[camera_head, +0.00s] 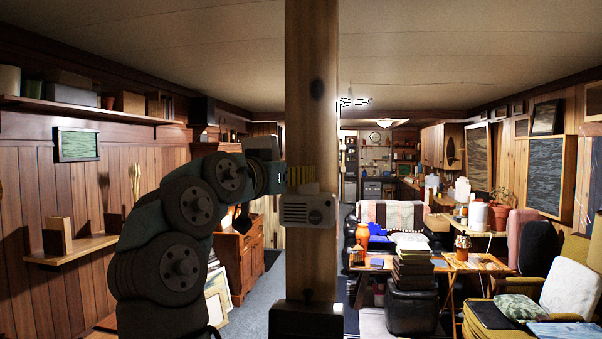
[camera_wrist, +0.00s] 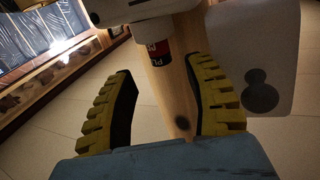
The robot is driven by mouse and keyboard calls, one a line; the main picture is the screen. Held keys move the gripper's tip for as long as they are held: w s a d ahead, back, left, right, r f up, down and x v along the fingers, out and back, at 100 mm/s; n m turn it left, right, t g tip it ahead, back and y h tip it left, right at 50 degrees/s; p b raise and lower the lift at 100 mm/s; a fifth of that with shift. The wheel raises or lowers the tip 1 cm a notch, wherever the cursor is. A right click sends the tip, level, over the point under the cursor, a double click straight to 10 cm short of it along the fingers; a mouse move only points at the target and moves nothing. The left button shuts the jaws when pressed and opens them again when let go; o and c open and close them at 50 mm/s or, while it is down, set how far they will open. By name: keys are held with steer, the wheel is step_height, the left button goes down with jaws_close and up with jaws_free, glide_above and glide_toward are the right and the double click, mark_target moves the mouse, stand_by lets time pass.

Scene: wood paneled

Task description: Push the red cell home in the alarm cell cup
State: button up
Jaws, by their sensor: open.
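A white alarm unit (camera_head: 307,210) with a slotted grille is mounted on the wooden post in the head view. In the wrist view, its pale housing (camera_wrist: 130,10) is at the top, cut off by the edge. The red cell (camera_wrist: 158,52), red with a dark band and pale lettering, sticks out of the housing; its inner end is hidden. My gripper (camera_head: 300,178) is just above the alarm unit in the head view. In the wrist view, its yellow ribbed fingers (camera_wrist: 160,72) are apart and empty, with the cell showing between and beyond the tips. I cannot tell whether they touch it.
The wooden post (camera_head: 313,110) runs up to the ceiling behind the alarm unit. A white panel (camera_wrist: 250,45) with a dark keyhole-shaped mark is beside the right finger in the wrist view. Wall shelves (camera_head: 90,107) are at left; cluttered tables and chairs are at right.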

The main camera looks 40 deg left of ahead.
steer(key=s, duration=0.2)
steer(key=s+d, duration=0.1)
steer(key=s, duration=0.2)
steer(key=shift+s, duration=0.1)
stand_by(0.6)
